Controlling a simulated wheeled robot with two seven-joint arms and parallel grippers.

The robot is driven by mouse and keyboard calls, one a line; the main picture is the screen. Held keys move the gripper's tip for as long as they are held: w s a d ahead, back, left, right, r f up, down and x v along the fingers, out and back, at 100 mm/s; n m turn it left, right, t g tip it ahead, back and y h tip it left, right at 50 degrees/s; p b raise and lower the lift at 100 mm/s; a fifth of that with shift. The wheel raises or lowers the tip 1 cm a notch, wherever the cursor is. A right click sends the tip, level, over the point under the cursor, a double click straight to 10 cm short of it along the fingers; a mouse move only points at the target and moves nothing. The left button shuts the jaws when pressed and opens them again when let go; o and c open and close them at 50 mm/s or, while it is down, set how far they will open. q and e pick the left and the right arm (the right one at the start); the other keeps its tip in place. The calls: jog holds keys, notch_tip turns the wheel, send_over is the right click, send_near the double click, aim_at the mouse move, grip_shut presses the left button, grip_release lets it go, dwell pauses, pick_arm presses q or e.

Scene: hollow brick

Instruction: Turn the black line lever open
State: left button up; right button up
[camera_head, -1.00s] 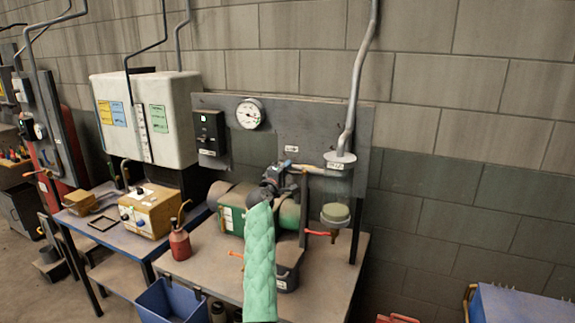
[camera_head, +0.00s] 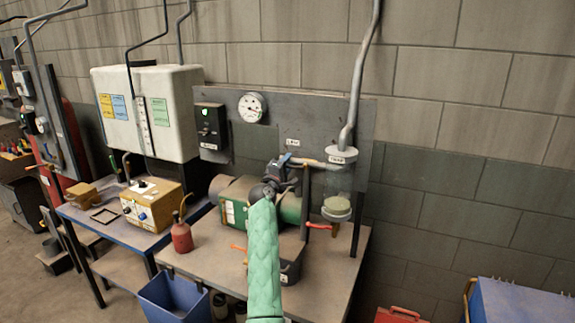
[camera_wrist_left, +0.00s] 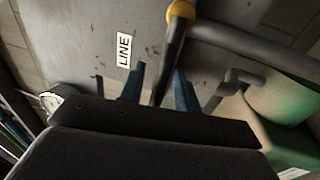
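The black line lever (camera_wrist_left: 166,62) is a dark bar in the left wrist view. It runs down from a yellow collar (camera_wrist_left: 181,11) on a grey pipe, beside a white LINE label (camera_wrist_left: 123,50) on the panel. My left gripper (camera_wrist_left: 160,82) has its two blue fingers apart, one on each side of the lever, with gaps showing on both sides. The lever's lower end is hidden behind the gripper body. In the head view my left gripper (camera_head: 285,170) is at the panel, below the LINE label (camera_head: 292,142), and covers the lever. My right gripper is out of view.
A green compressor tank (camera_head: 233,212) sits on the bench just behind my arm. A clear filter bowl (camera_head: 337,206) and a red lever (camera_head: 319,227) are to the right. A gauge (camera_head: 251,107) and black switch box (camera_head: 210,125) are on the panel, a red oil can (camera_head: 182,236) at left.

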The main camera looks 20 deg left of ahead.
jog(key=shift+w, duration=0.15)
